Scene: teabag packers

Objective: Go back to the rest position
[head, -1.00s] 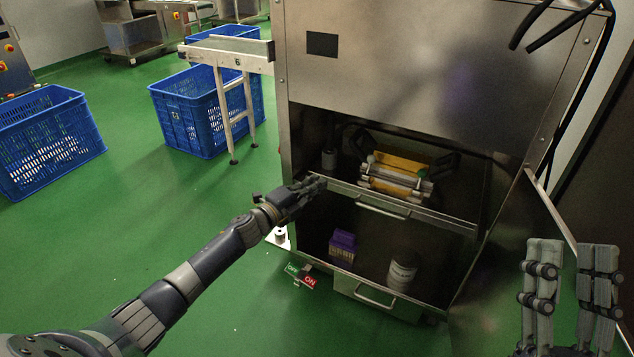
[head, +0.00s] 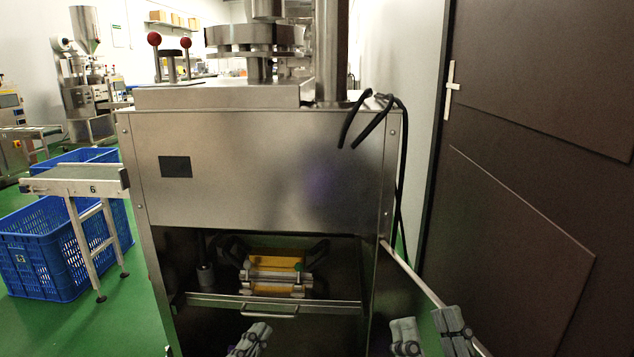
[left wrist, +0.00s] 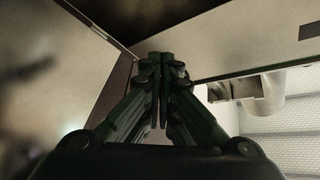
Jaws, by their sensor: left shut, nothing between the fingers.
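My left gripper (head: 250,340) is low in the head view, in front of the steel machine (head: 250,200). Only its upper part shows, cut off by the bottom edge. In the left wrist view its fingers (left wrist: 161,62) are together with nothing between them. My right gripper (head: 428,332) is at the lower right of the head view. Its fingers stand apart and nothing shows between them. The rest of both arms is out of the head view.
The machine's open bay holds a mechanism with an orange part (head: 280,264) above a drawer handle (head: 268,311). A conveyor (head: 75,182) and a blue crate (head: 40,258) stand at left on the green floor. A dark door (head: 545,150) is at right.

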